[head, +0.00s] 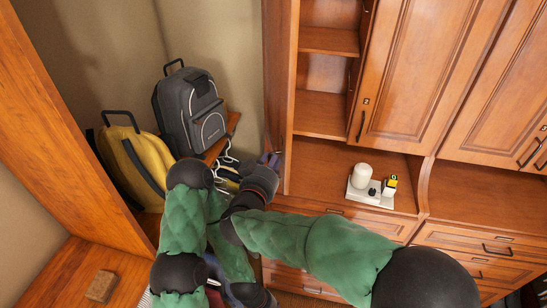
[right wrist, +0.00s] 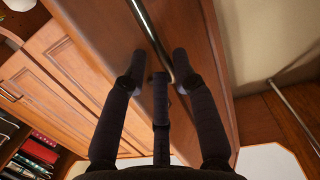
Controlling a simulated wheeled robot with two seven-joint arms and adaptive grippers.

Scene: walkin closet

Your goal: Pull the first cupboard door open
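A tall wooden cupboard door (head: 279,80) stands swung outward, seen nearly edge-on in the head view, with open shelves beside it. Its silver bar handle (right wrist: 150,35) runs between my right gripper's dark fingers in the right wrist view. My right gripper (right wrist: 160,68) is at the handle, close to the door face; in the head view the gripper (head: 269,160) is at the door's lower end. The fingertips have small gaps sideways, but I cannot tell whether they are closed on the bar. My left arm is folded at the lower left; its fingers are not visible.
Two closed doors (head: 415,70) and a counter with a white tray (head: 372,198) and several small items are to the right. A grey backpack (head: 190,112), a yellow bag (head: 136,160) and hangers (head: 222,160) are on the left. Drawers (head: 475,243) are below.

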